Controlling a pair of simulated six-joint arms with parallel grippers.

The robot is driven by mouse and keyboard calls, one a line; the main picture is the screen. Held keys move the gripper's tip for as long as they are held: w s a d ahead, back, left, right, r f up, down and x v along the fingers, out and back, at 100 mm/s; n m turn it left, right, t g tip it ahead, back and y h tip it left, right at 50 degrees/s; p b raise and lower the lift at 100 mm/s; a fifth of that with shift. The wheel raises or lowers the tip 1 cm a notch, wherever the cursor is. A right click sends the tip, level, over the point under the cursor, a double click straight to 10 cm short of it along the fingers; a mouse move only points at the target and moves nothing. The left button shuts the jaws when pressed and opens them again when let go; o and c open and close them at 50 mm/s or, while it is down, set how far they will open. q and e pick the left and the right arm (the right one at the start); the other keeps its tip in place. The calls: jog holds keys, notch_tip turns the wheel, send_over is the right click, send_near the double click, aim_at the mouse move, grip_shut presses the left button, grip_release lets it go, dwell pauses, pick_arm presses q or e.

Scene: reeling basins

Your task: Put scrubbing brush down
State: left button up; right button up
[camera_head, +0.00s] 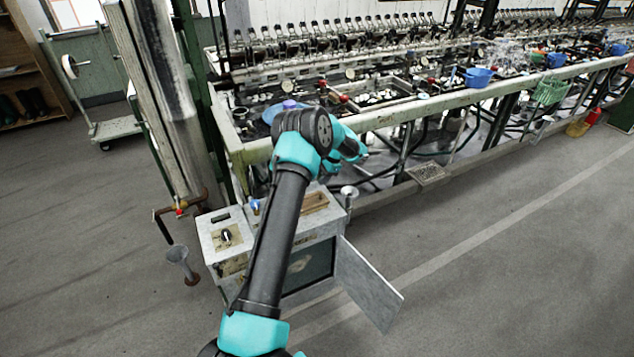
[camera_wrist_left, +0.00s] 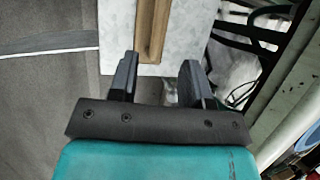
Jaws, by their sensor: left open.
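A long brown wooden piece (camera_head: 314,202) lies on the light top of the small cabinet (camera_head: 343,207). It also shows at the top of the left wrist view (camera_wrist_left: 153,30), beyond my fingers; I cannot tell whether it is the scrubbing brush or a shallow wooden recess. No other brush can be made out. My left gripper (camera_wrist_left: 158,65) is open, with its two dark fingers apart and nothing visible between them. In the head view it is partly hidden by my own wrist, near the front edge of the reeling bench. My right gripper is not in view.
The long reeling bench (camera_head: 400,112) carries basins, blue bowls (camera_head: 478,77) and a row of spindles. The cabinet's door (camera_head: 370,285) hangs open to the right. A pipe with a tap (camera_head: 180,207) stands left of the cabinet. The floor in front is clear.

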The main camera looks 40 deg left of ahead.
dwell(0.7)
pick_arm(q)
jog(key=s+d+f+t+h, duration=0.1)
jog(key=s+d+f+h, duration=0.15)
jog(key=d+f, duration=0.45)
jog(key=s+d+f+t+h, duration=0.1)
jog(key=s+d+f, duration=0.15)
jog(key=d, duration=0.95)
jog(key=s+d+f+t+h, duration=0.1)
jog(key=s+d+f+h, duration=0.2)
jog(key=d, duration=0.6)
jog(key=s+d+n, duration=0.2)
jog(key=s+d, duration=0.4)
jog(key=s, duration=0.3)
jog(key=s+d+n+t, duration=0.1)
jog(key=s+d+n, duration=0.2)
jog(key=s+d, duration=0.4)
jog(key=s, duration=0.2)
jog(key=shift+s+d+f+h, duration=0.15)
jog(key=shift+s+d+h, duration=0.05)
jog(key=shift+s+h, duration=0.15)
